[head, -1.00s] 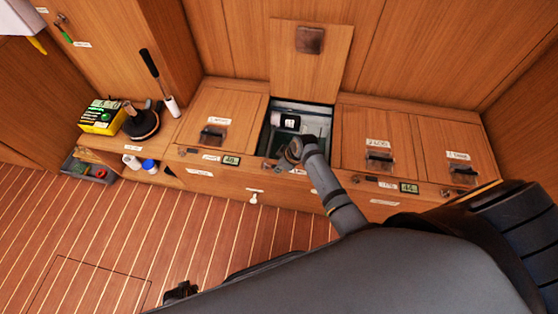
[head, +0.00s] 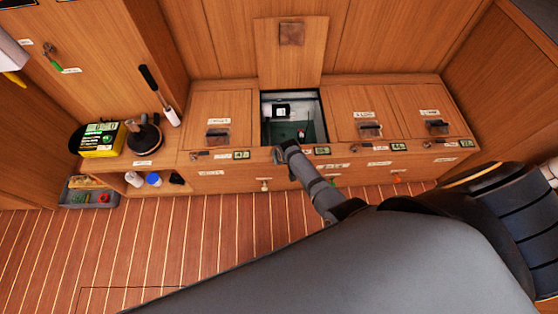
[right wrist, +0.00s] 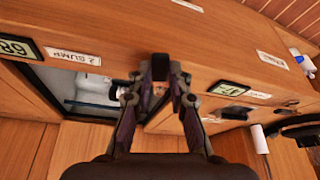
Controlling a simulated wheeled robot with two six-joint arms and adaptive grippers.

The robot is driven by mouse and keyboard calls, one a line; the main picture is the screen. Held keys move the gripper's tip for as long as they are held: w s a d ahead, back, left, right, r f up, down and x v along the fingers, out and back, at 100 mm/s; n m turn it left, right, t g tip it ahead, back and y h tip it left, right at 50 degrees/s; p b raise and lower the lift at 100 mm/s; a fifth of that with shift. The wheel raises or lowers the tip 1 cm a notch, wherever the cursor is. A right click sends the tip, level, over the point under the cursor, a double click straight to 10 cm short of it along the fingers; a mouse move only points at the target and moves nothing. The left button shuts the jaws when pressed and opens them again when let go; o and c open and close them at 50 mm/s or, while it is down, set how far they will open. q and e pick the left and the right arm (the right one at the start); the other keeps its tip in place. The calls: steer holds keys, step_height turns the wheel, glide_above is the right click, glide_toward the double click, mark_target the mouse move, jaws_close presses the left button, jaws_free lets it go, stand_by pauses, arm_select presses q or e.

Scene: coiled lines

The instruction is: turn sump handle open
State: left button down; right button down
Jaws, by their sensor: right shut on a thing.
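The sump compartment (head: 310,108) is open in the bench top, with its wooden lid (head: 275,68) standing up behind it. My right gripper (head: 282,149) is at the bench's front face, just below the opening's front left corner. In the right wrist view my right gripper's fingers (right wrist: 173,76) are close together beside the "2 SUMP" label (right wrist: 73,53). It is shut on what appears to be the sump handle, which the fingers almost wholly hide. How far the handle is turned cannot be told. My left gripper is not in view.
Handles for the neighbouring lockers (head: 200,154) and small displays (head: 322,151) line the bench front. A yellow box (head: 101,140) and a round black-based object (head: 144,138) stand on the left shelf. A grey tray (head: 72,197) lies on the floor below. The floor ahead is clear.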

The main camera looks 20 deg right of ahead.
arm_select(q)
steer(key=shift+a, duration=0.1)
arm_select(e)
steer(key=shift+w+a+m+h, duration=0.1)
steer(key=shift+a+m+h, duration=0.2)
steer(key=shift+a+m, duration=0.4)
steer(key=shift+w+a+m+h, duration=0.1)
steer(key=shift+a+m+h, duration=0.25)
steer(key=shift+m, duration=0.65)
steer(key=c, duration=1.2)
jaws_free()
steer(key=v, duration=0.7)
steer(key=shift+r, duration=0.25)
